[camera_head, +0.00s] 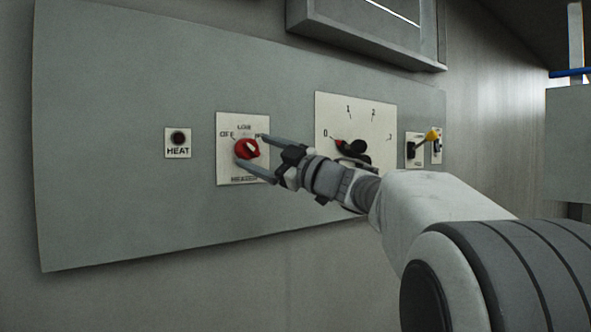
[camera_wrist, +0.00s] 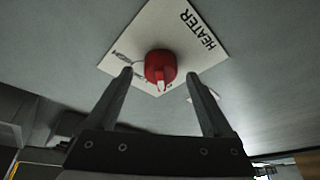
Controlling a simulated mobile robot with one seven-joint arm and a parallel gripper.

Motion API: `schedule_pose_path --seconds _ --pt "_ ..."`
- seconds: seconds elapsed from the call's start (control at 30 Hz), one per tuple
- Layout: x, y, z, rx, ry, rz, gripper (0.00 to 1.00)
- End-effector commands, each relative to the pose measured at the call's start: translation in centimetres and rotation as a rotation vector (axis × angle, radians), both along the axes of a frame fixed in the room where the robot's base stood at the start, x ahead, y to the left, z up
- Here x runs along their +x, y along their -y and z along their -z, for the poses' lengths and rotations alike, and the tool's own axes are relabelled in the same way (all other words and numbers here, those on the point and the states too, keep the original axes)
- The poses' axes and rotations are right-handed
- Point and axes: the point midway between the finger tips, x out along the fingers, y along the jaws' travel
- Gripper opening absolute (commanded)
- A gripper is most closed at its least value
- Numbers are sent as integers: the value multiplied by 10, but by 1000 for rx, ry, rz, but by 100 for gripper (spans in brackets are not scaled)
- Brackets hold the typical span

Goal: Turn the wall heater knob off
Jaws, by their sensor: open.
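The red heater knob (camera_head: 246,148) sits on a white plate (camera_head: 228,177) on the grey wall panel, with OFF printed at its upper left and LOW above. A third label at its right is partly covered by my finger. The knob's white mark lies on its right side; its exact setting is hard to tell. My gripper (camera_head: 250,151) is open, with one finger above right of the knob and one below it. In the wrist view the red knob (camera_wrist: 160,66) shows between and just beyond my open fingertips (camera_wrist: 160,74), with a gap on each side.
A dark red HEAT lamp (camera_head: 178,138) is left of the knob plate. A 0-to-3 dial plate (camera_head: 355,108) with a dark knob is to the right, partly behind my arm. Farther right is a yellow-tipped switch (camera_head: 432,135). A grey box (camera_head: 365,35) juts out above.

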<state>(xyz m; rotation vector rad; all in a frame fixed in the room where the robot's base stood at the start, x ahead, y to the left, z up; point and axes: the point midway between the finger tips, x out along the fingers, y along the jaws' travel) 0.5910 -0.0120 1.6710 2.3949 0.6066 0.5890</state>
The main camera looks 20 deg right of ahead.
Motion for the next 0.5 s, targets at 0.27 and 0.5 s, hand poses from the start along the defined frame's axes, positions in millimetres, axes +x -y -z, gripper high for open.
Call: schedule_pose_path --seconds 0.27,0.5 --pt "-53 37 21 0 1 5 86" --pt "-97 66 34 -1 1 4 86"
